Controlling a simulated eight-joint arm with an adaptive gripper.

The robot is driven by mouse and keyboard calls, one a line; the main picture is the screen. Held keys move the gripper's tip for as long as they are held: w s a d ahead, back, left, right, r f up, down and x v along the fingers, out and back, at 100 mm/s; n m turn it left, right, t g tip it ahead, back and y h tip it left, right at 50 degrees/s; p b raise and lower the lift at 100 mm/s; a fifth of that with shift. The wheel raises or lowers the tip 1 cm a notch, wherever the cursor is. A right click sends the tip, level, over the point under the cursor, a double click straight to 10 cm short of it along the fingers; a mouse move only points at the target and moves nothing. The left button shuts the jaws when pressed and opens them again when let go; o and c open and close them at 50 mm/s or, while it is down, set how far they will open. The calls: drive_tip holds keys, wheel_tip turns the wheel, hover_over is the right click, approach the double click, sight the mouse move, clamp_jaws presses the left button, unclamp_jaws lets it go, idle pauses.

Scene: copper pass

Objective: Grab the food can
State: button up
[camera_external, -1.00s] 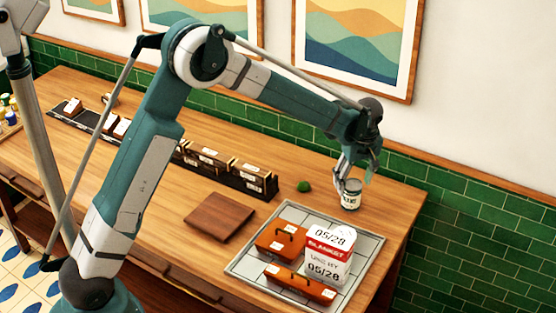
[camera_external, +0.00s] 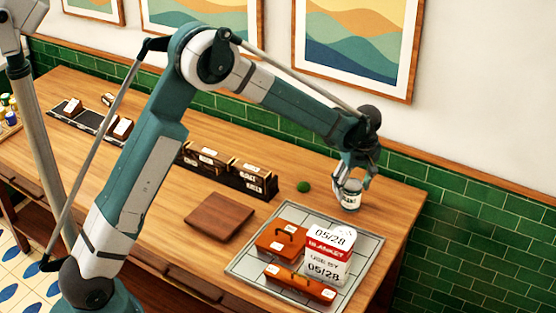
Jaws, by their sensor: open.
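The food can (camera_external: 350,199) is a small can with a pale label and a dark band. It stands upright on the wooden table, behind the tiled tray. My gripper (camera_external: 352,184) points down over the can, its fingers open around the can's upper part. The near finger covers part of the can, and I cannot tell whether the fingers touch it.
A grey tiled tray (camera_external: 248,267) holds two orange cases (camera_external: 281,243) and a white-and-red date card (camera_external: 328,256). A small green item (camera_external: 304,187) lies left of the can. A brown board (camera_external: 219,218) and a dark rack (camera_external: 229,176) are farther left. The green tiled wall (camera_external: 450,215) is behind.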

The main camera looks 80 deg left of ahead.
sight(350, 196)
drive_tip(key=shift+f, duration=0.1)
drive_tip(key=shift+a+f, duration=0.25)
drive_tip(key=shift+f, duration=1)
drive_tip(key=shift+a+f, duration=0.2)
drive_tip(key=shift+f, duration=1.05)
drive_tip(key=c, duration=1.2)
drive_tip(key=shift+c, duration=0.2)
drive_tip(key=shift+r, duration=0.2)
drive_tip(key=shift+r, duration=4.85)
